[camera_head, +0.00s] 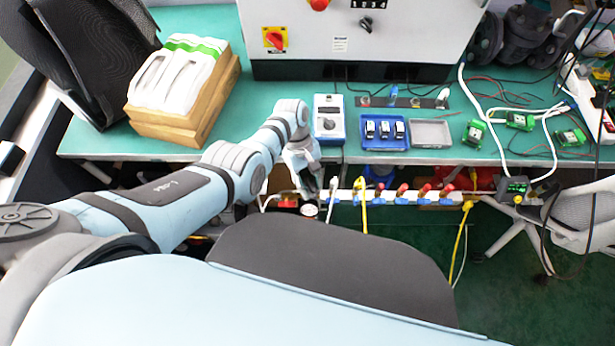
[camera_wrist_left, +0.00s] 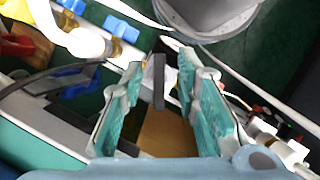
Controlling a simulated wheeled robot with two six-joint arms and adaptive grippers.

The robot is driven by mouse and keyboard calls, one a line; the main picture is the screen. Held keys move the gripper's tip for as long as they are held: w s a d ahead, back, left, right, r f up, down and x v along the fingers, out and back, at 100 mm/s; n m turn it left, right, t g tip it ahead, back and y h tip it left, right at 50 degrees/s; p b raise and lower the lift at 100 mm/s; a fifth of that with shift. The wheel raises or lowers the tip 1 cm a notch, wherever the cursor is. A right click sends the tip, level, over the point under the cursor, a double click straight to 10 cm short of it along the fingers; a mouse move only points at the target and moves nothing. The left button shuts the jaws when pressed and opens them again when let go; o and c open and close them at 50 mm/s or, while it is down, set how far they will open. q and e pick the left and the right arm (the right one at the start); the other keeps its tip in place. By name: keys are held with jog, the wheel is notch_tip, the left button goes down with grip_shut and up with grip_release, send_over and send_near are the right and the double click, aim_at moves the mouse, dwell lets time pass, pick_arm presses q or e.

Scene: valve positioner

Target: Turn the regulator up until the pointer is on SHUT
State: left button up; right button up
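My left gripper (camera_head: 311,190) points down just past the front edge of the green bench, close to a small round gauge (camera_head: 310,211) and a red fitting (camera_head: 287,201). In the left wrist view my left gripper (camera_wrist_left: 160,75) has its two teal-padded fingers apart. A dark, thin knob-like part (camera_wrist_left: 158,82) stands between the fingertips, with gaps seen on both sides. I cannot tell whether this part is the regulator. No pointer or SHUT mark can be read in either view. My right gripper is not in view.
A rail of red and blue fittings (camera_head: 405,197) with yellow and white hoses runs along the bench front. On the green bench (camera_head: 270,75) stand a white-and-blue instrument (camera_head: 328,117), a blue tray (camera_head: 384,146), a grey tray (camera_head: 430,144) and a control cabinet (camera_head: 400,30).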

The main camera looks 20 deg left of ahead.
pick_arm(q)
jog(key=v, duration=1.1)
jog(key=shift+r, duration=0.35)
jog(key=shift+a, duration=0.1)
